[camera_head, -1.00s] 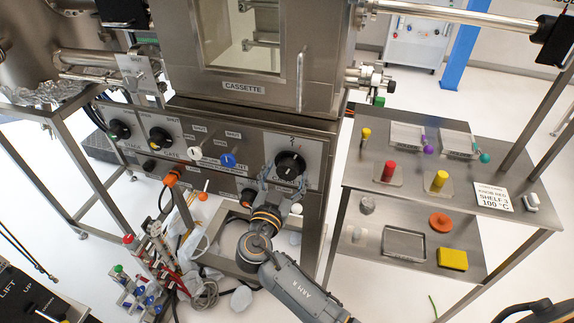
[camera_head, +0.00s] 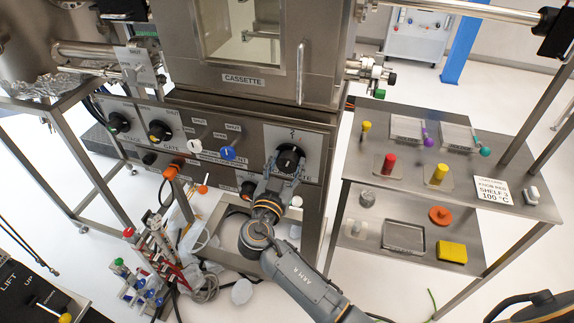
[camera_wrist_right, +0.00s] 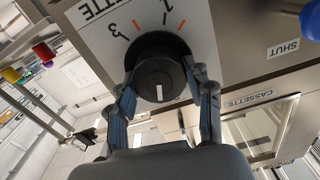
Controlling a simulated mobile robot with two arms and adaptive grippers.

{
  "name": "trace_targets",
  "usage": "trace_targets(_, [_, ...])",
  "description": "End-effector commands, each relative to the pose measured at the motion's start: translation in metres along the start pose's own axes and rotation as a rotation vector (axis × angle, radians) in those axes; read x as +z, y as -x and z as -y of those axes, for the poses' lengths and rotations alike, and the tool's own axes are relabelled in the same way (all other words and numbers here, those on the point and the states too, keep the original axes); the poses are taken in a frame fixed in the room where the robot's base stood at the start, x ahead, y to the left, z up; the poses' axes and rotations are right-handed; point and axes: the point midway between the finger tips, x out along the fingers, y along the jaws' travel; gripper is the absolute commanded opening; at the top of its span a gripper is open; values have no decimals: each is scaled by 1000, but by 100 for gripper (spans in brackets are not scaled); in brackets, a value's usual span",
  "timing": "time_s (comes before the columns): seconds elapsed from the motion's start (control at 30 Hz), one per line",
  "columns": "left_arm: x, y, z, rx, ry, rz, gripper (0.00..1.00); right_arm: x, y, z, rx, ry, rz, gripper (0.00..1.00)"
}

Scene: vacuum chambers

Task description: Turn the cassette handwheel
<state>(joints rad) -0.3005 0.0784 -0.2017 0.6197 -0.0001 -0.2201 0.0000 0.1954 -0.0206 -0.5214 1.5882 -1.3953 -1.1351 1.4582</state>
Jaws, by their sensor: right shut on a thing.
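The cassette handwheel is a round black knob (camera_head: 289,160) on a light plate on the steel panel, below the chamber door labelled CASSETTE (camera_head: 243,79). My right gripper (camera_head: 280,168) reaches up to it from below. In the right wrist view, the knob (camera_wrist_right: 160,78) sits between the two blue-padded fingers, which are shut on its sides. Its white pointer line shows on its face. Numbers and orange marks are on the plate (camera_wrist_right: 100,30) around it. My left gripper is not in view.
Other panel knobs, white (camera_head: 194,147) and blue (camera_head: 228,153), sit left of the handwheel. A steel shelf table (camera_head: 400,185) with coloured items stands to the right. A clutter of bottles and cables (camera_head: 160,265) is on the lower left.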

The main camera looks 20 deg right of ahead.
Motion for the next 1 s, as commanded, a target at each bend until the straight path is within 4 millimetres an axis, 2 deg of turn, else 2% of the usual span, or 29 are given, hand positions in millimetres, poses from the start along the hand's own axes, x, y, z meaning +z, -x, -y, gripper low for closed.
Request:
trace_targets(0.03, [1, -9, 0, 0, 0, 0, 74, 4, 0, 0, 1, 39, -3, 20])
trace_targets(0.1, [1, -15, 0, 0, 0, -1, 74, 4, 0, 0, 1, 108, -3, 20])
trace_targets(0.33, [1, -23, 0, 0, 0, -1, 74, 1, 0, 1, 1, 290, -3, 20])
trace_targets(0.73, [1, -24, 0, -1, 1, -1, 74, -1, -1, 1, 2, 331, -3, 20])
trace_targets(0.77, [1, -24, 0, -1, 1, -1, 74, -1, -1, 1, 2, 330, -3, 55])
trace_targets(0.8, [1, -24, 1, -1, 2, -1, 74, -1, -1, 1, 2, 330, -3, 63])
trace_targets(0.87, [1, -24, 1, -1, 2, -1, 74, -1, -1, 1, 2, 330, -3, 74])
trace_targets(1.0, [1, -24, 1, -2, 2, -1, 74, 0, 0, 1, 1, 330, -2, 74])
